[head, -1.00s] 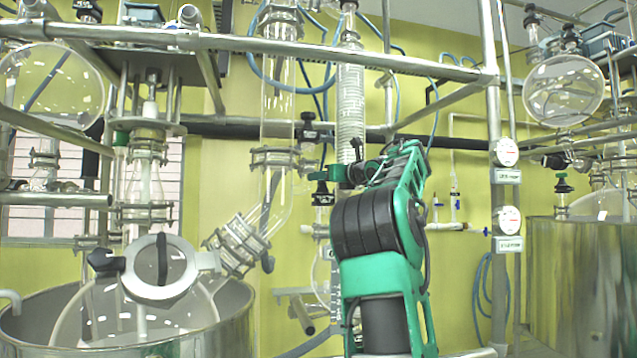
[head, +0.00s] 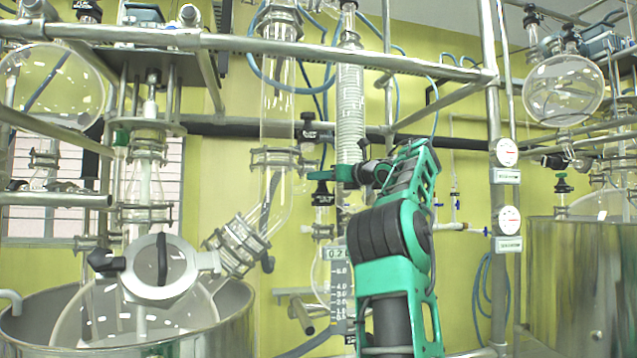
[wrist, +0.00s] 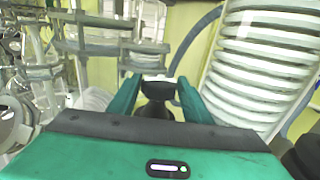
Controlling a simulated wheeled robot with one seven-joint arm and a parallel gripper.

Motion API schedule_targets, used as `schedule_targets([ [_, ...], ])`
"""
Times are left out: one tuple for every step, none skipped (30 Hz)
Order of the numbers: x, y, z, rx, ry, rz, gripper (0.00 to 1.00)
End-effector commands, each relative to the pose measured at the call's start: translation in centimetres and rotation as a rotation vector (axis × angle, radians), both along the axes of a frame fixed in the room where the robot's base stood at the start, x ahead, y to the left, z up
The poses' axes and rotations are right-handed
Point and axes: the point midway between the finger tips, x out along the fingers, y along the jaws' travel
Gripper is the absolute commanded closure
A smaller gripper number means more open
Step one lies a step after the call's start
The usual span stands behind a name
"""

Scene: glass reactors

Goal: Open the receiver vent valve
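My gripper (wrist: 160,80) has two green fingers standing apart, with a black knob (wrist: 158,91) between them in the wrist view. The gaps at the knob's sides look very narrow, and I cannot tell whether the fingers press on it. In the head view my gripper (head: 322,175) is at a valve with a black knob (head: 320,195), left of the coiled glass condenser. The fingers partly hide this valve, and its turn position is not readable. The receiver (head: 338,285), a clear glass vessel with a scale and a "0.2" label, hangs below, partly behind my arm.
Another black knob (head: 308,131) sits just above my gripper. The coiled condenser (head: 350,105) stands close on the right, also in the wrist view (wrist: 262,65). A metal rail (head: 250,44) crosses above. A glass reactor (head: 135,310) stands at the lower left.

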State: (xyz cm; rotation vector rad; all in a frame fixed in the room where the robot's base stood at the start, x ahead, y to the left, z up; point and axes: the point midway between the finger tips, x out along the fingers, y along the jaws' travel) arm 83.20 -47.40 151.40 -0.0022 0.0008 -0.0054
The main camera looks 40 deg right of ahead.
Motion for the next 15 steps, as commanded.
schedule_targets([
  [0.01,0.06,0.25,-0.002,-0.005,-0.009,0.48],
  [0.07,0.11,0.25,-0.001,-0.005,-0.015,0.48],
  [0.13,0.2,0.31,-0.001,-0.006,-0.026,0.48],
  [0.14,0.24,0.39,-0.002,-0.008,-0.037,0.48],
  [0.14,0.27,0.39,-0.002,-0.008,-0.048,0.48],
  [0.16,0.23,0.35,0.0,-0.008,-0.063,0.48],
  [0.18,0.31,0.37,0.0,-0.009,-0.072,0.48],
  [0.11,0.26,0.32,0.0,-0.008,-0.084,0.48],
  [0.07,0.24,0.24,0.002,-0.006,-0.098,0.48],
  [0.1,0.29,0.21,0.003,-0.006,-0.108,0.48],
  [0.15,0.3,0.31,0.001,-0.008,-0.119,0.48],
  [0.2,0.37,0.35,-0.001,-0.008,-0.132,0.48],
  [0.22,0.36,0.37,-0.001,-0.009,-0.143,0.48],
  [0.24,0.35,0.34,0.0,-0.008,-0.154,0.48],
  [0.21,0.39,0.38,0.0,-0.009,-0.167,0.48],
])
